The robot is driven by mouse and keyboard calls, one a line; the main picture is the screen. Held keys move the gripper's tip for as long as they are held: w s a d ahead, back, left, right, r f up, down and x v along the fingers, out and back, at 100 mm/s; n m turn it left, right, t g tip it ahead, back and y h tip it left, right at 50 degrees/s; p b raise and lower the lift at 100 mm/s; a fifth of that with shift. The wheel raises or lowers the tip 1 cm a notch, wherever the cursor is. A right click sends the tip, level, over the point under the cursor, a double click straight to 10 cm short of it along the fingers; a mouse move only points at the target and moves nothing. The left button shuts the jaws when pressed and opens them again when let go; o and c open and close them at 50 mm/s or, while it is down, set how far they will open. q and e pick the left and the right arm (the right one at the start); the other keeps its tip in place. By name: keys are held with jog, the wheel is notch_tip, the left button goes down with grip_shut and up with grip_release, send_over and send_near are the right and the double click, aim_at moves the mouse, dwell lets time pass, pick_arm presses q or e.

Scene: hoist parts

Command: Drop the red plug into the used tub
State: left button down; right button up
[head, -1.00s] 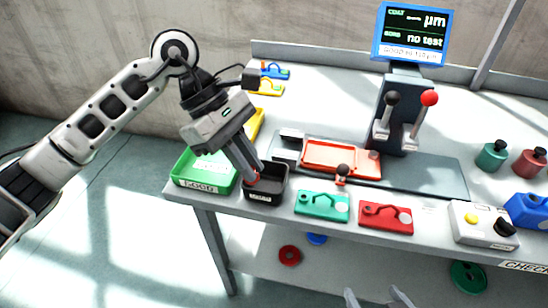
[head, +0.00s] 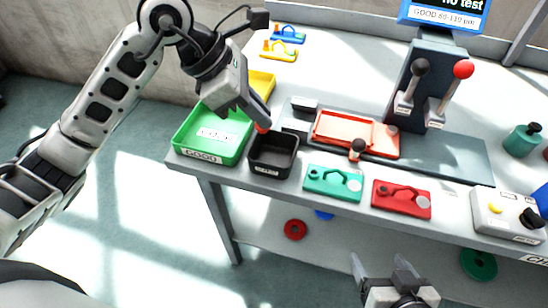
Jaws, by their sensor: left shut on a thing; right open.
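My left gripper (head: 260,116) is shut on the red plug (head: 263,127), of which only a small red end shows below the fingers. It appears at the back left edge of the small black tub (head: 262,171), beside the green tub; its exact height over the rim is hard to tell. The black tub has a small label too blurred to read, and its visible inside looks empty. My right gripper (head: 385,270) is open and empty, low in front of the bench.
The green tub (head: 190,159) labelled GOOD stands left of the black tub, with a yellow tub (head: 262,84) behind. An orange tray (head: 335,127), a green fixture (head: 333,183) and a red fixture (head: 401,199) lie to the right. A lever stand (head: 425,85) rises behind.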

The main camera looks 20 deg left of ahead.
pick_arm(q)
jog(key=shift+f, duration=0.4)
jog(key=c, duration=1.4)
grip_release()
jog(key=shift+r, duration=0.1)
jog(key=shift+a+r, duration=0.2)
jog(key=shift+r, duration=0.05)
jog(key=v, duration=1.5)
jog(key=shift+s+r, duration=0.1)
jog(key=shift+s, duration=0.05)
